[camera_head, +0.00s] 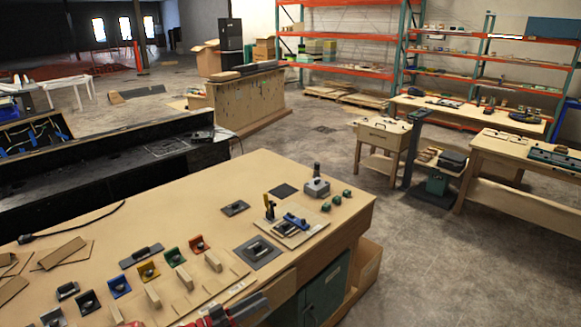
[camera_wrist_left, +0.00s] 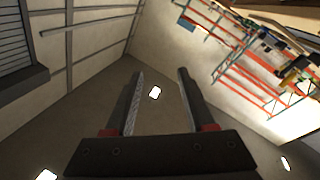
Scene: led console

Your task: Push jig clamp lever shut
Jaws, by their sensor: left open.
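The jig (camera_head: 312,229) is a light plate near the right end of the workbench, with a blue bar (camera_head: 296,221) across it. At its back left corner a small clamp with a yellow and black lever (camera_head: 268,203) stands up, apparently upright. My left gripper (camera_head: 250,306) shows in part at the bottom edge of the head view, red and dark, in front of the jig and well apart from it. In the left wrist view the left gripper (camera_wrist_left: 158,78) has its two fingers spread with nothing between them. The jig does not show there. My right gripper is not in view.
The workbench (camera_head: 190,215) also holds a grey framed plate (camera_head: 257,251) beside the jig, a grey block with a knob (camera_head: 316,187), small green parts (camera_head: 336,200) and a row of coloured brackets (camera_head: 148,271).

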